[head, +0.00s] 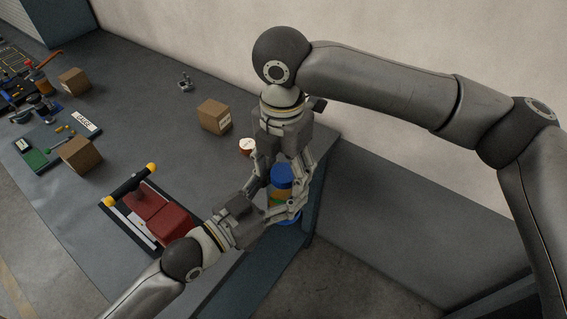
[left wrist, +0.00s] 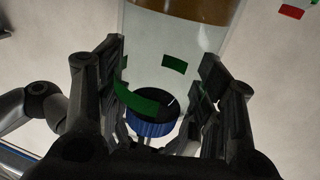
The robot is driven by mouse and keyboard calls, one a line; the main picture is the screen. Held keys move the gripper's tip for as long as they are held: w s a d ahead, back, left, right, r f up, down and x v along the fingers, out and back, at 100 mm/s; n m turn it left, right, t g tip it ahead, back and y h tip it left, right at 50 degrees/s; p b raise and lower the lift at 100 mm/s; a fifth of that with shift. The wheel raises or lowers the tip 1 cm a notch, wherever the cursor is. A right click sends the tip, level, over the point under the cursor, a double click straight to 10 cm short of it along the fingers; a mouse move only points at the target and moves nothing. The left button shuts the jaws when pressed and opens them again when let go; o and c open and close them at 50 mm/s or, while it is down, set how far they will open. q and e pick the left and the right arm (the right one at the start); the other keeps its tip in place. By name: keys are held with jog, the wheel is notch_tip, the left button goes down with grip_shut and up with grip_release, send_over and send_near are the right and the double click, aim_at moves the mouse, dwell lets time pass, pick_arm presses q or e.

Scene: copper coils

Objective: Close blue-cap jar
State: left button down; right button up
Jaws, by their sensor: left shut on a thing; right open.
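The jar (head: 279,198) stands near the table's right end, with green and orange bands showing between the fingers. A blue cap (head: 282,174) is at its top; whether it is seated or loose I cannot tell. My left gripper (head: 284,196) is shut on the jar's body from the lower left. In the left wrist view its fingers flank the clear jar (left wrist: 165,48), which has brown contents and green patches. A ribbed blue part (left wrist: 152,128) shows below it there. My right gripper (head: 281,168) points down, open, its fingers on either side of the blue cap.
A cardboard box (head: 214,116) is farther back. A red block fixture (head: 158,215) with a black-and-yellow handle lies left of my left gripper. The table's front edge is close below the jar.

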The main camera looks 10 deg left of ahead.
jog(key=c, duration=1.1)
jog(key=o, duration=1.2)
jog(key=shift+c, duration=0.2)
jog(key=shift+r, duration=0.1)
jog(key=shift+r, duration=2.2)
jog(key=shift+r, duration=0.1)
jog(key=shift+c, duration=0.3)
notch_tip(320, 180, up, 3)
jog(key=shift+r, duration=0.15)
